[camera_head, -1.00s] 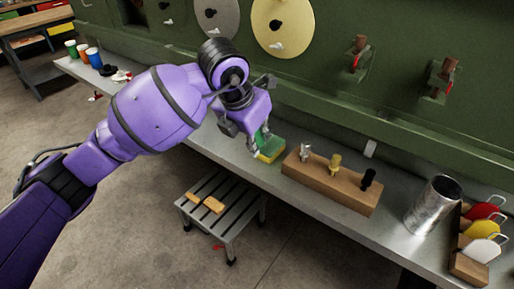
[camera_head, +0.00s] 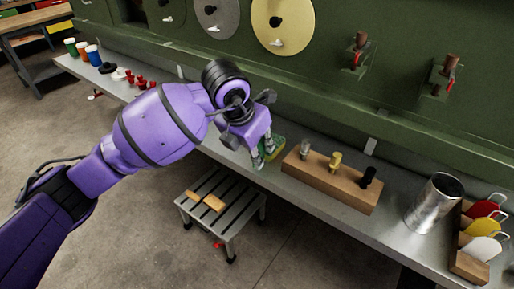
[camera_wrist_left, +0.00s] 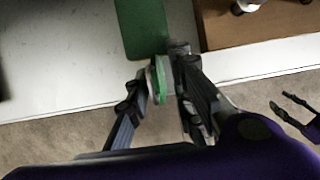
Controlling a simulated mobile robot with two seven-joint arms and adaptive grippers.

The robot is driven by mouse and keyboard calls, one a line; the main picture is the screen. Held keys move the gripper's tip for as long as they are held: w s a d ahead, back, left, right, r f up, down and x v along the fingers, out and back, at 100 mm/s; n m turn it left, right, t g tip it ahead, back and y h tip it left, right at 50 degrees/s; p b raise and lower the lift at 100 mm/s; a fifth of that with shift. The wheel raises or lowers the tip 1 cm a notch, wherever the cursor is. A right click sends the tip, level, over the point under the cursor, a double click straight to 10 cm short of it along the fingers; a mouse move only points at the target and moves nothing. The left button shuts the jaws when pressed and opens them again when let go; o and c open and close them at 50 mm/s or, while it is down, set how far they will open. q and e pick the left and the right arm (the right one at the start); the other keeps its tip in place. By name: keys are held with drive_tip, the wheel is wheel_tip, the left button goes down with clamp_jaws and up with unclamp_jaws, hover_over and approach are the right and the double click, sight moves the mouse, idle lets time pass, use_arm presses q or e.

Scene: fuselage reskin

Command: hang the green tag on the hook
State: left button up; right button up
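My left gripper (camera_head: 265,158) is low over the shelf, left of the wooden block with plugs. In the left wrist view its fingers (camera_wrist_left: 165,78) are closed on a thin green piece with a pale rim, the green tag (camera_wrist_left: 160,80), seen nearly edge-on. A flat green block (camera_wrist_left: 142,28) lies on the shelf just beyond the fingertips; in the head view it is partly hidden behind the gripper. My right gripper (camera_wrist_left: 285,104) shows small at the right edge of the left wrist view, its dark fingers apart and empty. I cannot make out the hook for sure.
The wooden block (camera_head: 330,182) holds three plugs. Right of it stand a metal cylinder (camera_head: 433,203) and a wooden rack (camera_head: 468,262) with red, yellow and white tags. Red-marked fittings (camera_head: 357,52) project from the green wall. A slatted stool (camera_head: 222,208) stands below the shelf.

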use_arm(q)
drive_tip(key=shift+r, duration=0.25)
drive_tip(key=v, duration=1.2)
drive_tip(key=shift+r, duration=0.3)
